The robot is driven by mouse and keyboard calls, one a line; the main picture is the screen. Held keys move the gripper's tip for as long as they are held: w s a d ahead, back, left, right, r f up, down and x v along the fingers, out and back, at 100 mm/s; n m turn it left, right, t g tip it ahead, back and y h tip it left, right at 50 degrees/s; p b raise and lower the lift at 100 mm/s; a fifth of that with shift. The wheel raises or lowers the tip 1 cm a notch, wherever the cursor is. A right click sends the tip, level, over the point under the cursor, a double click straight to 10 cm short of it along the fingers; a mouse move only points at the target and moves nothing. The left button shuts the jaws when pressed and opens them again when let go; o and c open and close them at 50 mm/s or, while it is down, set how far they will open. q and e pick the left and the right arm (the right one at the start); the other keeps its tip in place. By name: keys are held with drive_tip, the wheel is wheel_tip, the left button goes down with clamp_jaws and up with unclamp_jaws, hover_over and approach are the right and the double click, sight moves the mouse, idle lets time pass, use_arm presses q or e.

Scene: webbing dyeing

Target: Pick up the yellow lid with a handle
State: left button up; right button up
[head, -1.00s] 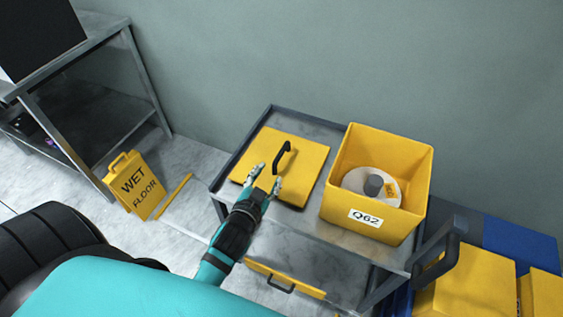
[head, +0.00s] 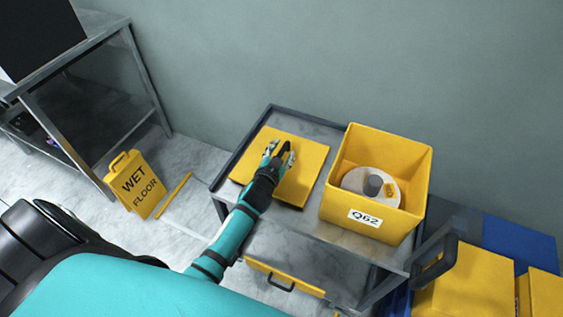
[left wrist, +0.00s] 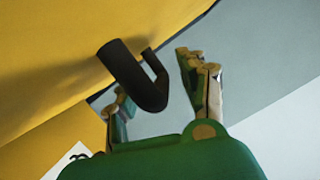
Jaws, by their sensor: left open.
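The yellow lid (head: 307,160) lies flat on the left part of the grey cart's top. Its black handle (head: 286,147) stands up from its middle and is partly hidden by my left gripper (head: 279,150). My left gripper is open over the lid at the handle. In the left wrist view, the black handle (left wrist: 135,78) reaches in between the two open fingers of the left gripper (left wrist: 155,85), with the yellow lid (left wrist: 50,60) behind it. I cannot tell whether the fingers touch the handle. My right gripper is not in view.
A yellow box (head: 340,190) labelled Q62, with a white reel (head: 358,181) inside, stands right of the lid on the cart (head: 290,235). Another yellow lid (head: 285,277) lies on the lower shelf. A wet floor sign (head: 138,185) stands left. Yellow and blue containers are at lower right.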

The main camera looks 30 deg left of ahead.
use_arm(q)
clamp_jaws()
drive_tip(key=shift+r, duration=0.15)
idle(0.4)
